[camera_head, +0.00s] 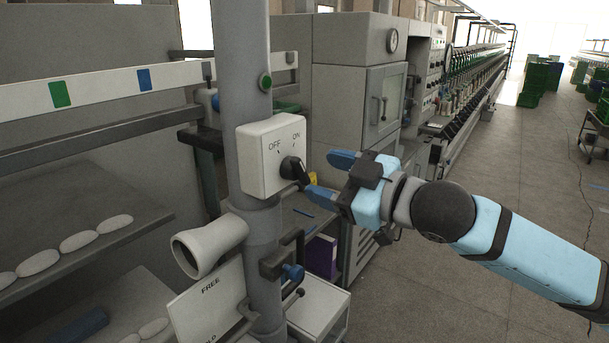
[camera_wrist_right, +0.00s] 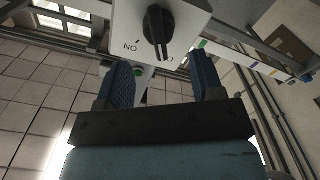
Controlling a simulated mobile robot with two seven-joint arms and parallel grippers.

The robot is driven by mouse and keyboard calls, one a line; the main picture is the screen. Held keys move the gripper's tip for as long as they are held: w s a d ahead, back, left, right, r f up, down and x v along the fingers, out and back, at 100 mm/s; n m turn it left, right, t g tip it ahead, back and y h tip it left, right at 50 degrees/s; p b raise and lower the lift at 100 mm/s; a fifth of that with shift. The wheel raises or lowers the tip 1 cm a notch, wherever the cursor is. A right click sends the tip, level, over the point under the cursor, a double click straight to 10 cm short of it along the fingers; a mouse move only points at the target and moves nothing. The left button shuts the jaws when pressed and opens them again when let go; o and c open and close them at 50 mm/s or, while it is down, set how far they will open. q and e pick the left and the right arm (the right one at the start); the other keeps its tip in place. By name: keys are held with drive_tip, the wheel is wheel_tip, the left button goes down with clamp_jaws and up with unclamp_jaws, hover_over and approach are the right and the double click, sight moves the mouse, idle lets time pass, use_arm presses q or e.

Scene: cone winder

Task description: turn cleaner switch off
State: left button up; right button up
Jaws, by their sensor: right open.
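The cleaner switch is a white box (camera_head: 262,165) on a grey vertical pipe, marked OFF and ON, with a black rotary knob (camera_head: 294,170) on its face. The knob points toward the ON side in the head view. The knob also shows in the right wrist view (camera_wrist_right: 158,30), upside down, beyond the fingertips. My right gripper (camera_head: 330,176) is open and empty, its blue fingers pointing at the knob from the right. In the right wrist view the two fingers (camera_wrist_right: 165,80) stand wide apart below the knob; I see no clear contact. My left gripper is not in view.
A white funnel-shaped pipe (camera_head: 208,246) and a sign reading FREE (camera_head: 208,300) are below the switch. Shelves with white bobbins (camera_head: 80,241) are at left. A grey cabinet (camera_head: 345,90) stands behind. The floor at right is mostly clear.

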drive_tip(key=b+v, duration=0.1)
drive_tip(key=v, duration=0.6)
drive_tip(key=shift+s+d, duration=0.25)
drive_tip(key=shift+d, duration=0.05)
wheel_tip(320, 180, down, 26)
drive_tip(key=d+m+t+h+p, duration=0.1)
drive_tip(key=m+t+h+p, duration=0.2)
drive_tip(key=m, duration=0.6)
drive_tip(key=s+d+f+m+g+h, duration=0.1)
drive_tip(key=s+d+f+h, duration=0.3)
drive_tip(key=s+f, duration=0.5)
drive_tip(key=s+d+f+m+g+h, duration=0.1)
drive_tip(key=s+d+f+m+h, duration=0.3)
drive_tip(key=s+f, duration=0.5)
wheel_tip(320, 180, down, 8)
drive_tip(key=shift+s+r+g, duration=0.1)
drive_tip(key=shift+s+g, duration=0.2)
drive_tip(key=shift+s, duration=0.05)
drive_tip(key=shift+d, duration=0.1)
